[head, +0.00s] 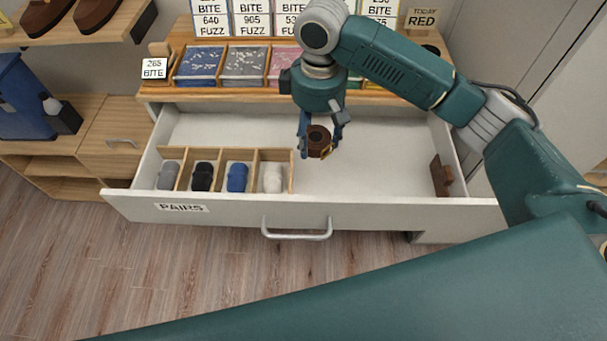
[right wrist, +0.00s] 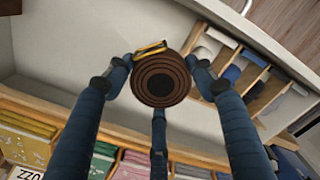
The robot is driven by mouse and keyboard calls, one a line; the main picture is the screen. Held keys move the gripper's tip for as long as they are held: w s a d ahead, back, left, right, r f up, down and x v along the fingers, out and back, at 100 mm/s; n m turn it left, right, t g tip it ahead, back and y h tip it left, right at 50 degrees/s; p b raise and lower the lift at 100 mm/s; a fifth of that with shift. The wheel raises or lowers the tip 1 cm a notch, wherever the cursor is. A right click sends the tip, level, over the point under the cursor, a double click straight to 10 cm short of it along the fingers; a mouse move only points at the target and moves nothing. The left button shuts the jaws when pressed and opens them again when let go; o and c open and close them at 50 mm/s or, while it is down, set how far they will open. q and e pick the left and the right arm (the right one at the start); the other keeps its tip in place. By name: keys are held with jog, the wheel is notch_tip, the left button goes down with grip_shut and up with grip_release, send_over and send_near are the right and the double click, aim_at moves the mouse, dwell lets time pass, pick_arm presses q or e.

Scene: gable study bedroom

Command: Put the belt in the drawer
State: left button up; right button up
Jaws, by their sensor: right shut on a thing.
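The belt (head: 318,141) is a brown coil with a gold buckle. My right gripper (head: 320,131) is shut on it and holds it over the open white drawer (head: 385,150). In the right wrist view the belt (right wrist: 161,79) sits between the gripper's fingers, its coil facing the camera and its buckle at the upper edge. The drawer floor shows beyond it; I cannot tell the exact height of the belt above that floor. My left gripper is not in view.
A wooden divider (head: 222,152) at the drawer's left holds rolled socks in several compartments. A brown object (head: 440,176) stands by the drawer's right wall. The drawer's middle floor is clear. Trays of coloured packets (head: 200,63) with cards stand on the top behind.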

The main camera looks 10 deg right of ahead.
aim_at(314, 187)
notch_tip(314, 187, down, 19)
jog(key=shift+w+r, duration=0.1)
jog(key=shift+r, duration=0.05)
dwell(0.4)
jog(key=o, duration=1.2)
jog(key=shift+o, duration=0.2)
jog(key=shift+d, duration=0.1)
notch_tip(314, 187, up, 12)
